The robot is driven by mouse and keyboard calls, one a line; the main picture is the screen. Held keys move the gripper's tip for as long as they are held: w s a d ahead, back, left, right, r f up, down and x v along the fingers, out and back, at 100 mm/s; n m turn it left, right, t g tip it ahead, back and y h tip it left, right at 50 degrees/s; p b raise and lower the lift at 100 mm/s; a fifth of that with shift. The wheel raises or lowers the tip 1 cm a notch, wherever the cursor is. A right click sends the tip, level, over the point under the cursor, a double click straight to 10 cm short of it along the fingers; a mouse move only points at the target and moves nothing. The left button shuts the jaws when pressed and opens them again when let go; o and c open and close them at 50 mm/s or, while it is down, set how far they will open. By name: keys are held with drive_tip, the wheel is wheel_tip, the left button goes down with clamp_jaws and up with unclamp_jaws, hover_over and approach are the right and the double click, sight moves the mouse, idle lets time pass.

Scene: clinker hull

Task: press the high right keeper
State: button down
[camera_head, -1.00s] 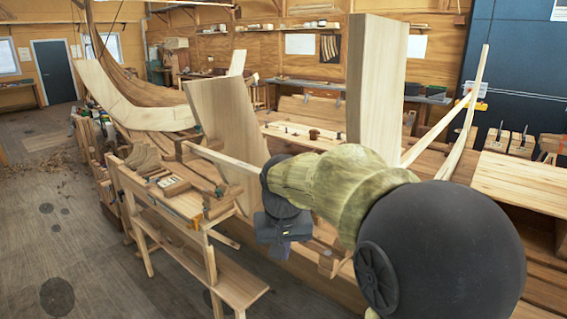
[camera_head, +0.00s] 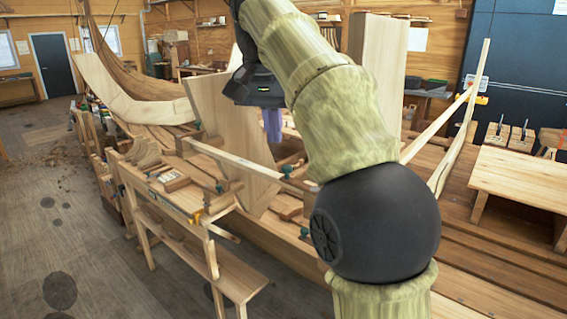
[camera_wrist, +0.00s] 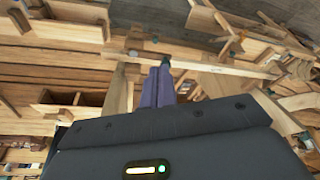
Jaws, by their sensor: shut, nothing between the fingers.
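My gripper (camera_head: 272,126) hangs below the black wrist housing at upper middle of the head view, its purple fingers pointing down, shut and empty. It also shows in the wrist view (camera_wrist: 159,75). Small teal-knobbed fittings, possibly the keepers, sit along the hull: one is on the long pale batten (camera_head: 240,163), with its teal knob (camera_head: 287,170) below and right of my fingers; another knob (camera_head: 304,232) is lower. In the wrist view a dark teal knob (camera_wrist: 166,60) shows just past my fingertips; contact cannot be told. I cannot tell which is the high right keeper.
A wooden bench (camera_head: 235,275) with tools and blocks stands left of the hull. Two tall pale boards (camera_head: 222,115) (camera_head: 376,75) rise on either side of my arm. A low table (camera_head: 525,178) is at right. The floor at left is largely clear.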

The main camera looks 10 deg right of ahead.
drive_tip(key=p, duration=0.1)
hover_over(286, 181)
drive_tip(key=s+a, duration=0.1)
drive_tip(key=s, duration=0.1)
drive_tip(key=shift+f, duration=5.15)
drive_tip(key=shift+w, duration=0.15)
drive_tip(key=shift+w+d, duration=0.1)
drive_tip(key=shift+w, duration=0.05)
